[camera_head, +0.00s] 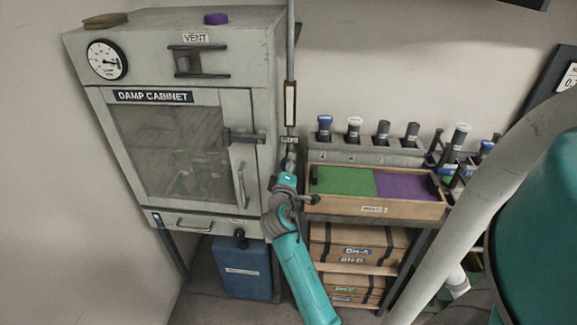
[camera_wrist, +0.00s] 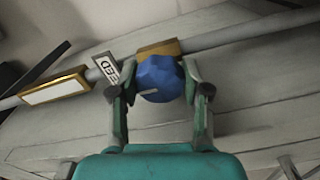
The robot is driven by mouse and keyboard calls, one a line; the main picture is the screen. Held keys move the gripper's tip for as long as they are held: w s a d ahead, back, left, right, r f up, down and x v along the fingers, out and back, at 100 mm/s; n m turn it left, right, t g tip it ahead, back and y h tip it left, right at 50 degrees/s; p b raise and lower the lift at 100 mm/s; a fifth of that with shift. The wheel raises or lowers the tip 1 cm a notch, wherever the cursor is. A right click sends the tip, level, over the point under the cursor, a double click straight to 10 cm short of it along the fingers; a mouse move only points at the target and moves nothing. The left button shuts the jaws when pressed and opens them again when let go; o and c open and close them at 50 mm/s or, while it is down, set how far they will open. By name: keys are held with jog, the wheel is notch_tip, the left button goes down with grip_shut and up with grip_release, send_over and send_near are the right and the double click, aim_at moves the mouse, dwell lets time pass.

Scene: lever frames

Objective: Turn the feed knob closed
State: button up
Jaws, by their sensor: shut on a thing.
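The feed knob (camera_wrist: 160,78) is a blue faceted knob with a pale pointer line on its face, mounted on a grey pipe. In the wrist view my gripper (camera_wrist: 158,92) has one finger on each side of it and is shut on it. A small tag (camera_wrist: 107,68) ending in "EED" sits on the pipe beside the knob. In the head view my gripper (camera_head: 288,170) is at the vertical pipe (camera_head: 290,60), right of the damp cabinet. There the knob is mostly hidden by my gripper.
The damp cabinet (camera_head: 235,50) stands at left, its door closed, with a vent handle and a gauge (camera_head: 107,59). At right a wooden tray (camera_head: 400,210) with green and purple halves sits before several capped tubes. A blue container (camera_head: 243,265) stands below the cabinet.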

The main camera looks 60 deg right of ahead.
jog(key=shift+f, duration=0.1)
jog(key=o, duration=0.9)
jog(key=v, duration=1.2)
